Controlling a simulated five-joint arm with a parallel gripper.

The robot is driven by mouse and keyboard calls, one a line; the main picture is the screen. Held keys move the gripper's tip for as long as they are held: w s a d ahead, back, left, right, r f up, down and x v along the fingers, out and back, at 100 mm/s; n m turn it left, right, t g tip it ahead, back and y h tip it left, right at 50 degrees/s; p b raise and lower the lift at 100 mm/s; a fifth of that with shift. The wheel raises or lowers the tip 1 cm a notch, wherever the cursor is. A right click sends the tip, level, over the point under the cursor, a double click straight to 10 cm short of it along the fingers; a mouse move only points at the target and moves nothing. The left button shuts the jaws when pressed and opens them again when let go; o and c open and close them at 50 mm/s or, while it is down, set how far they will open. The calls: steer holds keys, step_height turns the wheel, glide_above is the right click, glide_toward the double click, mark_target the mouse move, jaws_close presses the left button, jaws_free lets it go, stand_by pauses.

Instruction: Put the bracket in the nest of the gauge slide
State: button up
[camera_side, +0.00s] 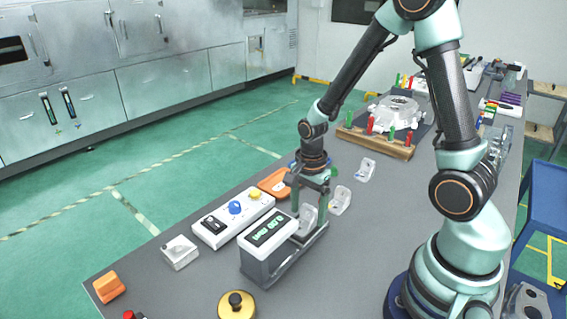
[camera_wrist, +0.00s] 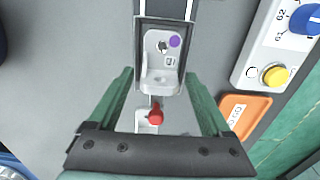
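The gauge (camera_side: 268,252) has a lit display and a dark slide (camera_side: 314,240) reaching out from its right side. In the wrist view the slide's nest (camera_wrist: 139,48) is a dark-edged frame. A pale grey bracket (camera_wrist: 158,62) with a purple dot sits inside this frame; it also shows in the side view (camera_side: 307,220). My gripper (camera_wrist: 159,74) is open, with one green finger on each side of the bracket and gaps between. In the side view my gripper (camera_side: 311,205) is low over the slide. How firmly the bracket is seated cannot be told.
A red knob (camera_wrist: 155,115) lies just below the nest in the wrist view. Other pale brackets (camera_side: 341,200) (camera_side: 366,170) stand behind the slide. A control box (camera_side: 232,218) and an orange tray (camera_side: 273,183) are close on the left.

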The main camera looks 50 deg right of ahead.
stand_by(0.3)
step_height(320, 180, up, 11)
step_height(320, 180, up, 6)
steer(key=n+t, duration=0.3)
steer(key=n, duration=0.5)
glide_above(308, 207)
steer(key=s+a, duration=0.2)
steer(key=a, duration=0.1)
steer(key=r+n+t, duration=0.1)
steer(key=n, duration=0.2)
steer(key=s+a+r+n, duration=0.1)
steer(key=r+n, duration=0.1)
steer(key=n, duration=0.1)
steer(key=s+a+r+n+t, duration=0.1)
steer(key=n, duration=0.3)
steer(key=shift+r+t, duration=0.15)
steer(key=shift+t, duration=0.15)
